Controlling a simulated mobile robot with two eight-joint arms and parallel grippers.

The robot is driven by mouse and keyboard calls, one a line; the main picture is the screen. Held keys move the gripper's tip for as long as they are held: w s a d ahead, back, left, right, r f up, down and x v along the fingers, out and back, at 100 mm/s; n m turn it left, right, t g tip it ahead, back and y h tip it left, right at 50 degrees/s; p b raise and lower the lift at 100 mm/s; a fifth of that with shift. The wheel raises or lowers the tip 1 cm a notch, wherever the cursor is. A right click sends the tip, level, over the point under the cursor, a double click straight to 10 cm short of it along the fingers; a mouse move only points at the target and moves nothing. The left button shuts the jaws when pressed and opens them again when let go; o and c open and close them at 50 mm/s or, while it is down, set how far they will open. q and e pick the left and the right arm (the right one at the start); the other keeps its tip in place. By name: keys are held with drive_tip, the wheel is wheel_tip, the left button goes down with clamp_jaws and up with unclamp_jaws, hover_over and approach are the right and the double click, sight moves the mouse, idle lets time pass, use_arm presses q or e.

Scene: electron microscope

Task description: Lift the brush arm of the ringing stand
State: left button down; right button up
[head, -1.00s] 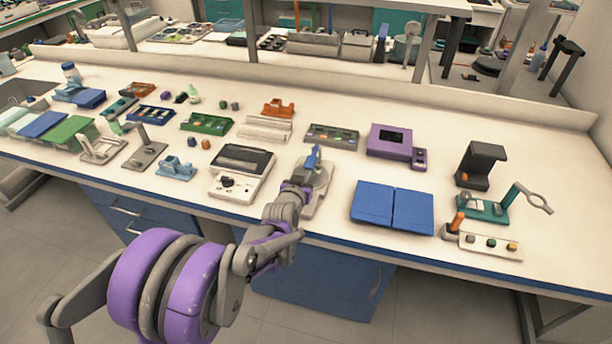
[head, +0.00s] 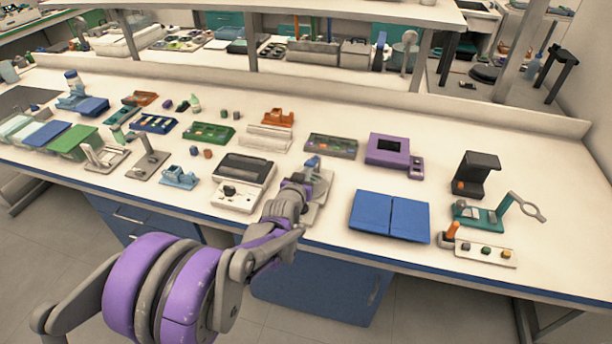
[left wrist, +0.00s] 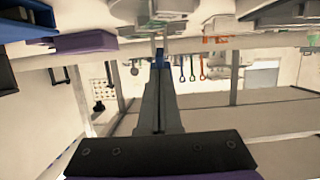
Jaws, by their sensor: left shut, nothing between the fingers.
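A grey stand with a small blue upright part (head: 313,163), seemingly the ringing stand, is near the front edge of the bench, right of the white printer-like device. Its grey base (head: 322,184) shows at the right of my left gripper (head: 299,190). The gripper covers much of the stand in the head view. The left fingers are shut and empty, close against or just in front of the blue part; contact cannot be told. In the left wrist view, the shut fingers (left wrist: 160,82) point at a small blue piece (left wrist: 160,55). My right gripper is not in view.
The printer-like device (head: 241,184) stands just left of the stand. A blue two-panel case (head: 390,216) lies to its right, and a purple device (head: 388,150) behind it on the right. A grey-green tray (head: 331,145) lies behind. Bare bench separates the stand from the blue case.

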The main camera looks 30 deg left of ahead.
use_arm(q)
drive_tip(key=shift+r, duration=0.1)
drive_tip(key=shift+w+a+r+p, duration=0.1)
drive_tip(key=shift+w+r+p, duration=0.15)
drive_tip(key=shift+r+p, duration=0.25)
drive_tip(key=shift+w+r+p, duration=0.25)
drive_tip(key=shift+r, duration=0.3)
drive_tip(key=shift+w+a+r+p, duration=0.1)
drive_tip(key=shift+w+r+p, duration=0.35)
drive_tip(key=shift+r, duration=0.15)
drive_tip(key=shift+w+a+r, duration=0.1)
drive_tip(key=shift+w+r, duration=0.15)
drive_tip(key=shift+w, duration=0.05)
drive_tip(key=shift+r, duration=0.1)
